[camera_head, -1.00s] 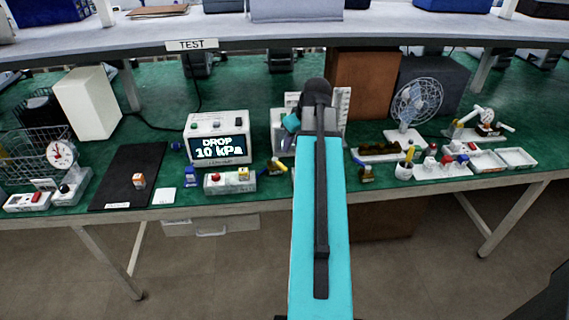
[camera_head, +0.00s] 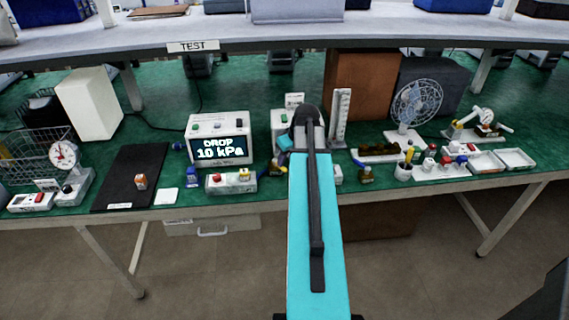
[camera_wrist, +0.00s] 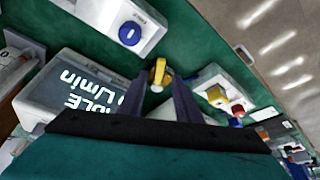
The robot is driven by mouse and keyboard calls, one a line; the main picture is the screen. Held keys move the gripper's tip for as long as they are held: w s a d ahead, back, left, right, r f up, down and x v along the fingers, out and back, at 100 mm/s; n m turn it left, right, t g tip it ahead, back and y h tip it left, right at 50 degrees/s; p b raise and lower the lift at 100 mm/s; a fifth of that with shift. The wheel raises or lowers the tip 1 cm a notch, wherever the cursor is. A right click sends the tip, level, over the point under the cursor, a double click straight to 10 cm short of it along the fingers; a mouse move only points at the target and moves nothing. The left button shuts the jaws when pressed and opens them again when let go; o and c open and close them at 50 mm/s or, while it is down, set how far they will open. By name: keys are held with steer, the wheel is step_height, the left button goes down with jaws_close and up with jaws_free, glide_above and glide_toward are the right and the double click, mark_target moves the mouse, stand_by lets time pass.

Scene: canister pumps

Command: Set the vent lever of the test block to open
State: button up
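A pale block (camera_head: 230,183) with a red knob and a yellow part stands at the table's front edge, below the display box. A similar white block with yellow and red parts (camera_wrist: 222,97) shows in the wrist view; I cannot read a label naming the test block. A yellow handle (camera_wrist: 159,71) lies just beyond and between my fingertips. My gripper (camera_wrist: 160,84) is open, its dark fingers apart on either side of the handle, with no clear contact. In the head view my arm hides the fingers and the handle. I cannot tell the lever's setting.
The display box (camera_head: 220,140) reads DROP 10 kPa. A white block with a blue knob (camera_wrist: 132,30) and a partly readable screen (camera_wrist: 85,92) lie near my gripper. A tall white gauge (camera_head: 341,118) stands right of my arm. A fan (camera_head: 415,105) and trays are farther right.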

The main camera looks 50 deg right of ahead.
mark_target(285, 168)
steer(key=shift+p+x, duration=0.35)
steer(key=shift+x, duration=1.7)
jaws_close()
steer(key=shift+s+a, duration=0.1)
steer(key=shift+a, duration=0.05)
